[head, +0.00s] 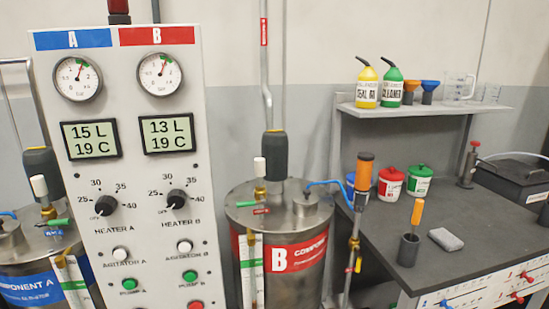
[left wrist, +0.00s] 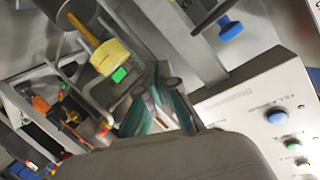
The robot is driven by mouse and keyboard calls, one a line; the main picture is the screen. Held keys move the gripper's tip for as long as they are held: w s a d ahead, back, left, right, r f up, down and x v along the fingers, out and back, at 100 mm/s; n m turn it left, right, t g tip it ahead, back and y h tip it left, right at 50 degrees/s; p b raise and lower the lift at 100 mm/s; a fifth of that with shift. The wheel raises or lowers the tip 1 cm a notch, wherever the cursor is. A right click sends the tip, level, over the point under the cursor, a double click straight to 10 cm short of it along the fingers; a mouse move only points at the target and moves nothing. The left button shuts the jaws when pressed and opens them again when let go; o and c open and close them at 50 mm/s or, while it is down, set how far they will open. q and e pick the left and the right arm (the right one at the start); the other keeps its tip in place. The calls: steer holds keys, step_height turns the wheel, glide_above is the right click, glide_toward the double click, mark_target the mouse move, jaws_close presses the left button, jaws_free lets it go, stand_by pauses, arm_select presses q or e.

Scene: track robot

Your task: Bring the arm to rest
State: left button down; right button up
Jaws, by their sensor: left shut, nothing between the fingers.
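My left gripper (left wrist: 160,98) shows only in the left wrist view, above the large grey housing at the bottom edge. Its narrow fingers with teal faces are shut with nothing between them. Neither gripper nor arm shows in the head view. My right gripper is in neither view.
A control panel (head: 133,220) with gauges and knobs stands at the left. Component A drum (head: 40,285) and Component B drum (head: 308,262) flank it. A dark workbench (head: 455,240) at the right holds a cup (head: 408,250) and a grey block (head: 446,239). A shelf (head: 425,109) carries bottles.

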arm_select(q)
steer(key=s+d+f+n+g, duration=0.15)
steer(key=s+f+g, duration=0.45)
steer(key=s+f, duration=0.85)
steer(key=s+f+g, duration=0.4)
steer(key=s, duration=0.7)
steer(key=s+f+n+g, duration=0.1)
steer(key=s+f+g, duration=0.3)
steer(key=s, duration=0.8)
steer(key=shift+s+a+f+p, duration=0.25)
steer(key=shift+f+p, duration=0.2)
steer(key=shift+f, duration=0.3)
steer(key=shift+w, duration=0.1)
